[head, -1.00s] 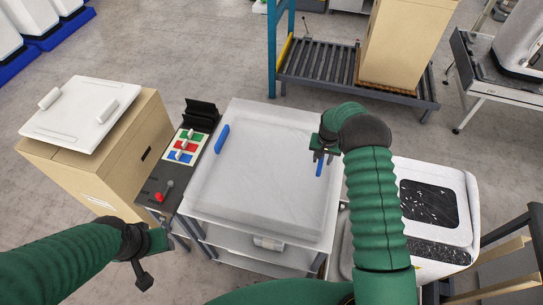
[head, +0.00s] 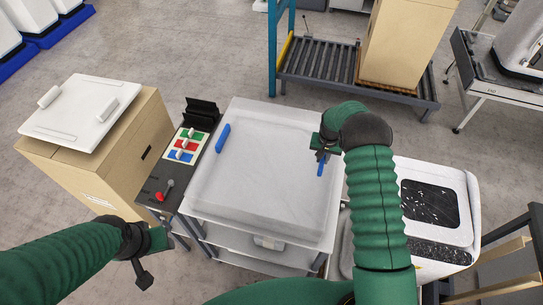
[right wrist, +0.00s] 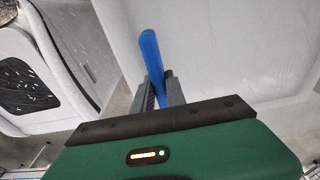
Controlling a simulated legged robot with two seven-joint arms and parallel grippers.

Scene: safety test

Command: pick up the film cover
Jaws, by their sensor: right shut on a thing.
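The film cover (head: 262,165) is a pale, see-through sheet lying over the top of a white cart. It has a blue handle (head: 223,137) at its left side and another blue handle (head: 321,168) at its right side. My right gripper (head: 322,156) is at the right handle, its fingers shut on it. In the right wrist view the blue handle (right wrist: 151,55) rises from between the two grey fingers (right wrist: 160,90). My left gripper (head: 142,268) hangs at the lower left, away from the cover; its fingers do not show clearly.
A control panel (head: 160,180) with coloured buttons and a red knob stands along the cart's left side. A cardboard box with a white lid (head: 85,112) is farther left. A white bin (head: 432,190) with dark contents stands at right. A roller conveyor (head: 325,68) is behind.

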